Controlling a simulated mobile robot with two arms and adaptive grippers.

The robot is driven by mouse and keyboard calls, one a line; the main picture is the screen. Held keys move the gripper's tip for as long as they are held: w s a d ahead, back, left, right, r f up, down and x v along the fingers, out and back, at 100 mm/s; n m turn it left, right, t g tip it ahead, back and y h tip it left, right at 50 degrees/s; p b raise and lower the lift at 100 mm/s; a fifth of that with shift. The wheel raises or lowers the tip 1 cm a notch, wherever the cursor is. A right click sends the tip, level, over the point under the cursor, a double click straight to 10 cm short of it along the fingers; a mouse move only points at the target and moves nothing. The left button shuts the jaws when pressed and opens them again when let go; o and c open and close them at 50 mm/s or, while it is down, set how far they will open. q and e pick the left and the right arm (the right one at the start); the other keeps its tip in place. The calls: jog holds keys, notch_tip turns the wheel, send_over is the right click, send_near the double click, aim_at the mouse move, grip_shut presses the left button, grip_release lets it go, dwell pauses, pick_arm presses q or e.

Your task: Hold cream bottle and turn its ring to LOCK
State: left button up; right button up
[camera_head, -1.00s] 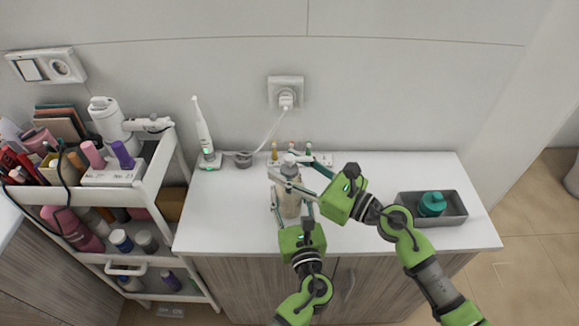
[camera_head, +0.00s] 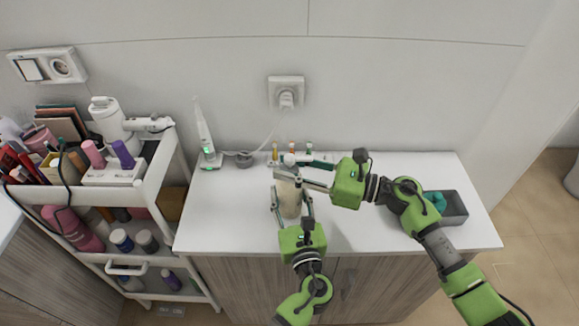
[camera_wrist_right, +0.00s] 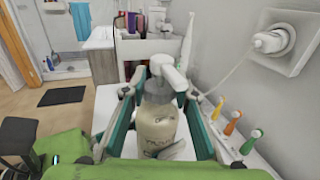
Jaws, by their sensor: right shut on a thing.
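The cream bottle (camera_head: 290,197), pale beige with a white pump head (camera_head: 289,160), stands upright on the white counter. My left gripper (camera_head: 291,203) comes from the front, its fingers closed on both sides of the bottle's body. My right gripper (camera_head: 290,175) comes from the right and is shut around the neck just under the pump head. In the right wrist view the bottle (camera_wrist_right: 157,130) stands between the fingers, with the white pump head (camera_wrist_right: 168,70) above them. The ring at the neck is mostly hidden by the fingers, and its marks cannot be read.
A grey tray (camera_head: 455,212) with a teal item (camera_head: 436,200) is at the right, partly behind my right arm. A white electric toothbrush (camera_head: 205,140) stands at the counter's left. Small coloured brush heads (camera_head: 275,152) are behind the bottle. A loaded cart (camera_head: 150,195) stands left.

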jog(key=shift+w+f+n+g+y, duration=0.15)
jog(key=shift+n+g+y, duration=0.25)
jog(key=shift+n+g, duration=1.1)
jog(key=shift+g, duration=0.5)
jog(key=o, duration=1.2)
jog(key=shift+c, duration=0.2)
jog(key=shift+d, duration=0.15)
jog(key=s+d, duration=0.1)
jog(key=d, duration=1.1)
jog(key=shift+a, duration=0.1)
